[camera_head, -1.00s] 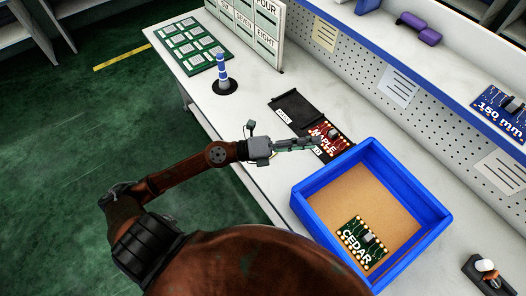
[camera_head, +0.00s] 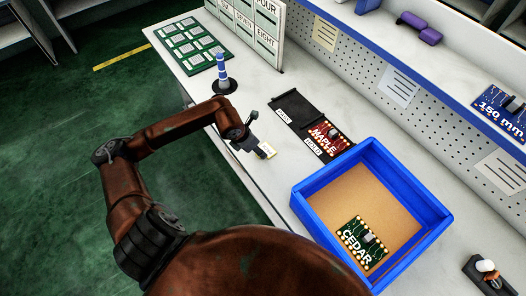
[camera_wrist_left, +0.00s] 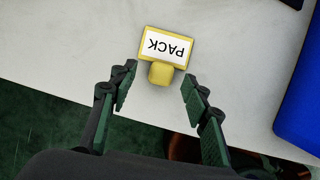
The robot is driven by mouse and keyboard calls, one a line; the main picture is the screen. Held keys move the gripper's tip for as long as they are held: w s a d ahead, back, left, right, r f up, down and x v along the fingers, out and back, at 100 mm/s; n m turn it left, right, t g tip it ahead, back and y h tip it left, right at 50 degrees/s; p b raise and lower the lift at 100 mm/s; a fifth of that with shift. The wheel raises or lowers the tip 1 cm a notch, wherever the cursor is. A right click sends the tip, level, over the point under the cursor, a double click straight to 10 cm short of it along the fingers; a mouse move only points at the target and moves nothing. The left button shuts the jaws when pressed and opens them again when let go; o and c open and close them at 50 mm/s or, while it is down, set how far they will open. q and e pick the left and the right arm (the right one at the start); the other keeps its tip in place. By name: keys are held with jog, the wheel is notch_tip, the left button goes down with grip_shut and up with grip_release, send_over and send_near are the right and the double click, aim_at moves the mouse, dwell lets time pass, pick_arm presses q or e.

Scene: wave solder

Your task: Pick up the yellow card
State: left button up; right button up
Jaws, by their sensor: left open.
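The yellow card (camera_wrist_left: 165,47) lies on the white bench in the left wrist view, with a white label reading PACK, upside down there, and a yellow tab toward my gripper. In the head view the card (camera_head: 267,152) shows only as a small pale piece at the gripper's tip. My left gripper (camera_wrist_left: 157,86) is open and empty, with its fingers on either side of the tab and apart from it. The same gripper (camera_head: 258,146) is over the bench's front edge in the head view. My right gripper is not in view.
A blue tray (camera_head: 308,212) holding a green CEDAR board (camera_head: 362,243) stands to the right. Behind the card are a dark holder (camera_head: 298,109) and a red MAPLE board (camera_head: 328,138).

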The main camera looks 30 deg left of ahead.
aim_at(265, 150)
pick_arm(q)
jog(key=x, duration=0.3)
jog(key=shift+w+d+f, duration=0.1)
jog(key=shift+f, duration=0.1)
jog(key=c, duration=1)
